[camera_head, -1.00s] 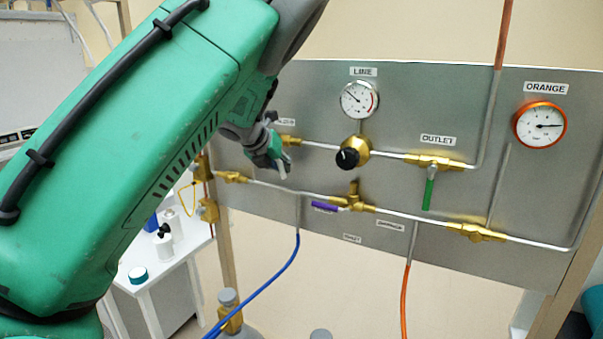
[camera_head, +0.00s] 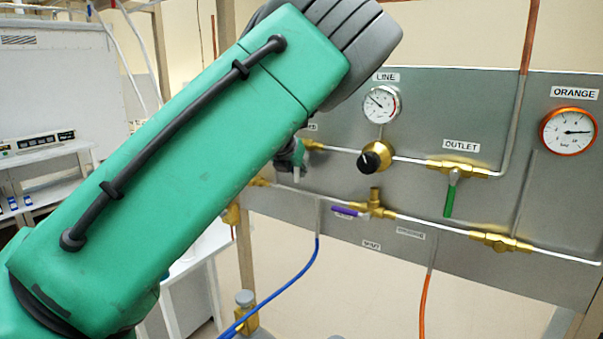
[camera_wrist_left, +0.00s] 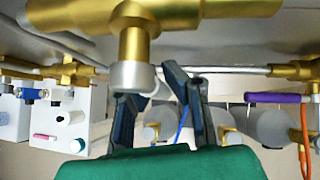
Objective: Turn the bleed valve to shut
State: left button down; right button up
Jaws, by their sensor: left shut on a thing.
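The bleed valve's brass body (camera_head: 313,145) shows at the left of the grey panel, below a label that my arm partly hides. My left gripper (camera_head: 296,166) is at this valve, mostly hidden behind my green arm. In the left wrist view, the brass body (camera_wrist_left: 165,12) is overhead, with its stem and silver collar (camera_wrist_left: 136,77) coming down towards the gripper (camera_wrist_left: 152,84). The two dark fingers stand either side of this spot, shut on the valve handle. The handle itself is largely hidden, so its angle cannot be read. My right gripper is not in view.
The line gauge (camera_head: 382,104), black regulator knob (camera_head: 376,157), green outlet handle (camera_head: 450,198) and purple handle (camera_head: 345,211) lie to the right. The orange gauge (camera_head: 568,131) is far right. Blue (camera_head: 300,268) and orange (camera_head: 425,295) hoses hang below the panel.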

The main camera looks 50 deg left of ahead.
pick_arm(q)
jog(key=c, duration=1.6)
grip_release()
jog(key=shift+s+a+f, duration=0.15)
jog(key=shift+s+f, duration=0.1)
jog(key=shift+s, duration=0.2)
jog(key=shift+o, duration=0.2)
jog(key=shift+s+r, duration=0.1)
jog(key=shift+r, duration=0.05)
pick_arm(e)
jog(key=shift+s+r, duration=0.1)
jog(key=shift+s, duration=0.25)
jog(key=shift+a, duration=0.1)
pick_arm(q)
jog(key=v, duration=1.2)
jog(key=shift+a, duration=0.15)
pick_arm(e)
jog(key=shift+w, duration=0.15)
